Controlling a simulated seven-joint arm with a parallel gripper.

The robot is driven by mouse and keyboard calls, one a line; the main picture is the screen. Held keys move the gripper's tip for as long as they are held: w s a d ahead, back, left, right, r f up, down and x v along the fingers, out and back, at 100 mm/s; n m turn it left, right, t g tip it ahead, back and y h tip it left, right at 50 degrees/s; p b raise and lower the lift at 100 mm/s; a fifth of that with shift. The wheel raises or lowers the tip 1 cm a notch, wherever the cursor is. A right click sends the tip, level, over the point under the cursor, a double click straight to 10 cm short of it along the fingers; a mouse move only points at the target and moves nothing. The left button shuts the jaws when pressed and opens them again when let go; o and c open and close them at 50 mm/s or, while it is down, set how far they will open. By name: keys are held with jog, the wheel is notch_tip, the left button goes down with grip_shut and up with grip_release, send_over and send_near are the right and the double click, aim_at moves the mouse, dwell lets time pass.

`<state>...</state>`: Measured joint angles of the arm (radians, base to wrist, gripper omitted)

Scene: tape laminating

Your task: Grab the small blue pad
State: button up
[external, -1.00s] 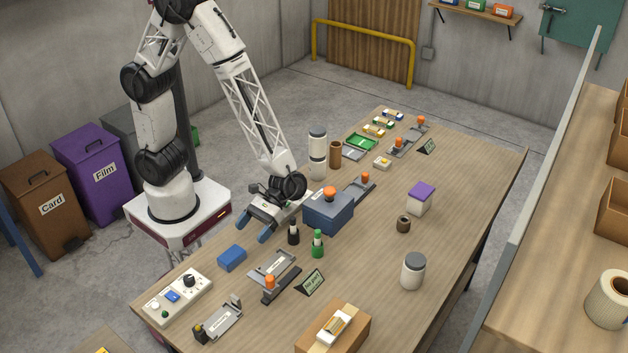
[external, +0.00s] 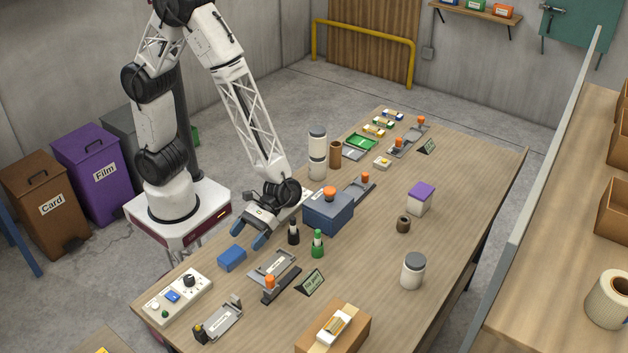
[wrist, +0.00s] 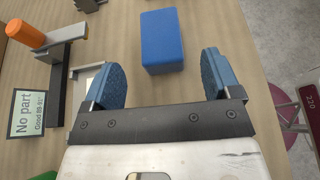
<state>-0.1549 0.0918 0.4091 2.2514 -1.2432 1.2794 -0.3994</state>
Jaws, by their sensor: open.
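The small blue pad (external: 232,258) lies flat on the wooden table near its left edge, in front of my gripper. My gripper (external: 250,239) has two blue-tipped fingers spread apart and empty, just behind the pad in the external view. In the wrist view my open gripper (wrist: 160,76) shows a wide gap, with nothing between the fingers.
A dark bottle (external: 293,232) and a green bottle (external: 318,244) stand right of my gripper. A blue box with an orange knob (external: 328,212) is close beside it. A control panel (external: 178,296) and a grey fixture (external: 272,267) lie near the pad. A "No part" sign (wrist: 27,114) stands left.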

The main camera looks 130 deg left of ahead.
aim_at(235, 251)
jog(key=shift+x, duration=2.6)
jog(key=shift+s, duration=0.1)
jog(key=c, duration=1)
jog(key=shift+r, duration=0.25)
notch_tip(235, 251, up, 10)
jog(key=shift+f, duration=0.2)
